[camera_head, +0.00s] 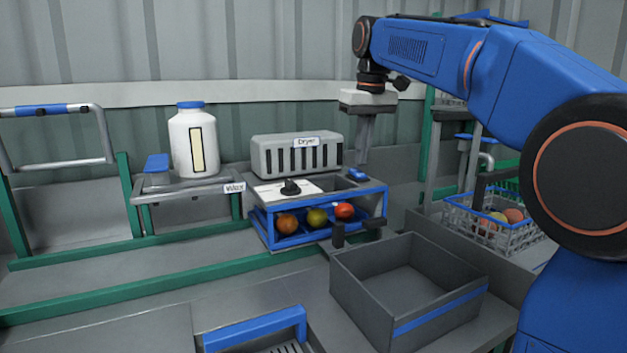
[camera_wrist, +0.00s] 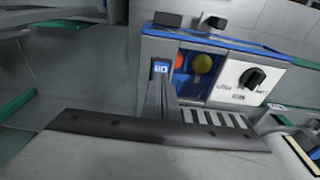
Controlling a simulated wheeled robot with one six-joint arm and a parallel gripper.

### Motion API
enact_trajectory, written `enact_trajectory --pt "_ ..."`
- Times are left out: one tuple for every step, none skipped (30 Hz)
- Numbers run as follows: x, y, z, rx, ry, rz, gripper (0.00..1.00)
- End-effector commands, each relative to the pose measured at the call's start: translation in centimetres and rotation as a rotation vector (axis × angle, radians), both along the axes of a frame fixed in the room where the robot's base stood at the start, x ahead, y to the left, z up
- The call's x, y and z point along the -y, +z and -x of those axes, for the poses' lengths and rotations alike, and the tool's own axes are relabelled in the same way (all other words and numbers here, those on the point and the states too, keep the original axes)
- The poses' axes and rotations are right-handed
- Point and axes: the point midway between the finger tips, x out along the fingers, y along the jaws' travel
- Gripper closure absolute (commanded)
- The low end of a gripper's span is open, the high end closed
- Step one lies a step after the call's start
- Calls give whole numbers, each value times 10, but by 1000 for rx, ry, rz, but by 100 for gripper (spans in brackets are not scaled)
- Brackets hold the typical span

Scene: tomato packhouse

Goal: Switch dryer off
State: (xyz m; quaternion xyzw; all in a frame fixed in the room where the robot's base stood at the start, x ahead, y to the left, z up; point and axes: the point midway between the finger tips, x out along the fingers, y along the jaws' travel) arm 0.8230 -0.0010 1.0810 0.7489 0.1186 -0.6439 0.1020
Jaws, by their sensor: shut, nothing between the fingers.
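The dryer (camera_head: 277,158) is a grey slotted box with a "Dryer" label, on a blue-edged stand. A black knob (camera_head: 291,187) sits on a white plate in front of it; the knob also shows in the wrist view (camera_wrist: 253,77). A small blue switch (camera_head: 357,174) is on the stand's top at the right; it shows with white marks in the wrist view (camera_wrist: 160,68). My gripper (camera_head: 362,163) points down, shut and empty, just behind or above this switch. In the wrist view its fingers (camera_wrist: 158,90) reach close to the switch; contact cannot be told.
Several tomatoes (camera_head: 317,217) lie in the stand's blue-edged bay. An empty grey crate (camera_head: 372,290) stands in front right. A wire basket (camera_head: 510,237) with fruit is at the right. A white blue-capped bottle (camera_head: 193,140) stands left by the "Wax" label (camera_head: 234,187).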

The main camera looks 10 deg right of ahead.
Motion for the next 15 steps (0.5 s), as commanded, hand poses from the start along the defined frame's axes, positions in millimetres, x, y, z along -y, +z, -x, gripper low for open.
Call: enact_trajectory --pt "0 3 0 0 0 0 100" --pt "0 5 0 0 0 0 100" --pt "0 8 0 0 0 0 100" --pt "0 10 0 0 0 0 100" --pt "0 11 -1 0 0 0 100" --pt "0 14 -1 0 0 0 100" --pt "0 16 -1 0 0 0 100" --pt "0 18 0 0 0 0 100" --pt "0 21 0 0 0 0 100" --pt "0 22 0 0 0 0 100" --pt "0 24 0 0 0 0 100" --pt "0 27 0 1 0 0 100" --pt "0 29 0 1 0 0 100" --pt "0 31 0 1 0 0 100" --pt "0 34 0 0 0 0 100"
